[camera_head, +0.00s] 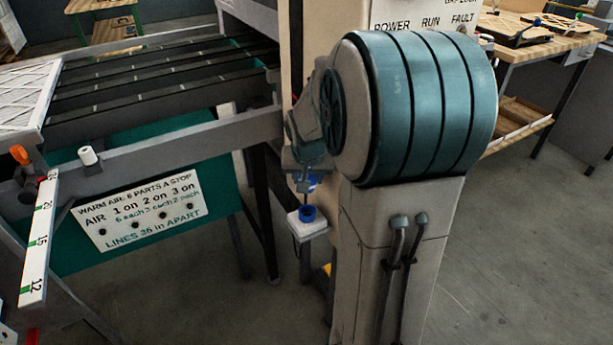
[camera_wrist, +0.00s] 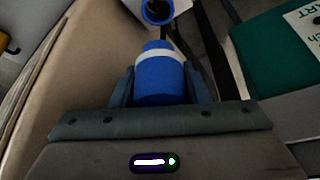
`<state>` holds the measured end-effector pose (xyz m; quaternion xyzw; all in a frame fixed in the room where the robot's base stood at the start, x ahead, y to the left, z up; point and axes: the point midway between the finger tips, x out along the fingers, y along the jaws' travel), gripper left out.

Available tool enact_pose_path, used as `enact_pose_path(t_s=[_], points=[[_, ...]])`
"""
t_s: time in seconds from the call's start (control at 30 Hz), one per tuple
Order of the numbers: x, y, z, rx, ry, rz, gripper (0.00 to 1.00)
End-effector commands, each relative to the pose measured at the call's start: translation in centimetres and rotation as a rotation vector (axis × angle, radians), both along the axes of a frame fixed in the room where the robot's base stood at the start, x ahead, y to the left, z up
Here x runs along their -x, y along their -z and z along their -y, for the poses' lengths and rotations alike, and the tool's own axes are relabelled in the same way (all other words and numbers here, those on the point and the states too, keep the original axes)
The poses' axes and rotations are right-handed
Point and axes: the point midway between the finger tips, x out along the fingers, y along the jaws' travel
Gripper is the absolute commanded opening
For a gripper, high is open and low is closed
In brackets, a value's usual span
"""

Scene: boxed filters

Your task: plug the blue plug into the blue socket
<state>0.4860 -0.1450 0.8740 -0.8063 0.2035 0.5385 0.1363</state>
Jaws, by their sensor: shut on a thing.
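The blue plug (camera_wrist: 160,82) has a white band and a rounded blue front end. My gripper (camera_wrist: 159,88) is shut on it, one finger on each side. The blue socket (camera_wrist: 157,12) is a round ring with a dark opening, ahead of the plug tip and apart from it in the wrist view. In the head view the blue socket (camera_head: 307,214) faces up on a white block, and a bit of the blue plug (camera_head: 313,180) shows above it. My arm hides part of the gripper there.
A beige panel (camera_head: 389,17) marked POWER RUN FAULT stands behind my arm. At left are a slatted conveyor (camera_head: 170,62) and a green board with a white notice (camera_head: 138,214). A workbench (camera_head: 535,45) stands at the back right. Open floor shows at right.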

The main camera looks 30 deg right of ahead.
Motion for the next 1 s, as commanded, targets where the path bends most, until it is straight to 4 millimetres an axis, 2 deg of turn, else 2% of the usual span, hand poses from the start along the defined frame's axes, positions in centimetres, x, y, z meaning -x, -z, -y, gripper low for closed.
enact_pose_path(t_s=[0.37,0.8,1.0], points=[[0.1,0.5,-0.3,0.0,-0.004,-0.002,0.12],[0.1,4.5,-0.3,0.001,-0.003,-0.004,0.12],[0.1,5.7,-0.3,0.0,-0.004,-0.002,0.12]])
